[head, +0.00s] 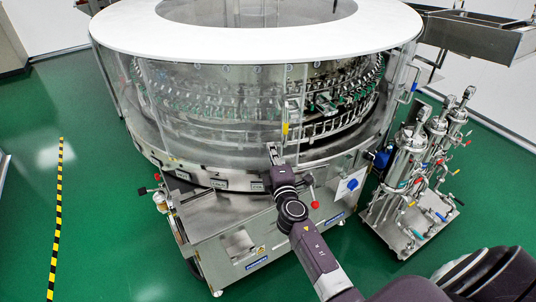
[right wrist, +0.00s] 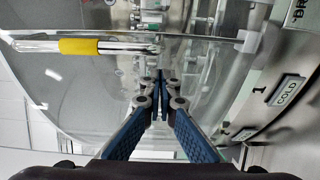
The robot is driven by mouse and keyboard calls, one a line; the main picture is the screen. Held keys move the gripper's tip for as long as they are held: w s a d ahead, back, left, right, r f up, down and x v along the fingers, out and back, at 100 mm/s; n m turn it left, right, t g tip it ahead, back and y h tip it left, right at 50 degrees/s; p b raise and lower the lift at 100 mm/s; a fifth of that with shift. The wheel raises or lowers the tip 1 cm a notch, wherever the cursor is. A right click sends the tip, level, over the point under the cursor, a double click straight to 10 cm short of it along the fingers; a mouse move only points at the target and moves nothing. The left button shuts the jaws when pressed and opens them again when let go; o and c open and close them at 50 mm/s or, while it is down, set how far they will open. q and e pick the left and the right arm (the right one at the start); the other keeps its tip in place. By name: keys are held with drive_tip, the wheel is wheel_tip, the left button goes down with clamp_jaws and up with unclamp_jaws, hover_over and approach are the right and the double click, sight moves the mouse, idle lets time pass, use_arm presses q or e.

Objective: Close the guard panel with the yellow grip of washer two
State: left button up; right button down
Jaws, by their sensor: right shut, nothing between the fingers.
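The rotary washer (head: 165,118) is a round machine with a white ring top and curved clear guard panels. The yellow grip (head: 285,129) sits on an upright handle on a clear guard panel (head: 294,95) at the front. It shows large in the right wrist view as a yellow sleeve (right wrist: 79,46) on a metal bar, left of my fingers. My right gripper (head: 273,149) is shut and empty, just below and left of the grip in the head view. Its fingertips (right wrist: 160,74) are together near the clear panel; I cannot tell whether they touch it. My left gripper is out of view.
A steel cart with filter housings (head: 408,165) stands right of the washer. A steel chute (head: 480,38) is at back right. Green floor is free at left, with a yellow-black stripe (head: 57,220).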

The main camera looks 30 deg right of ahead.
drive_tip(key=shift+s+d+r, duration=0.15)
drive_tip(key=shift+s+d, duration=0.6)
drive_tip(key=shift+d, duration=0.15)
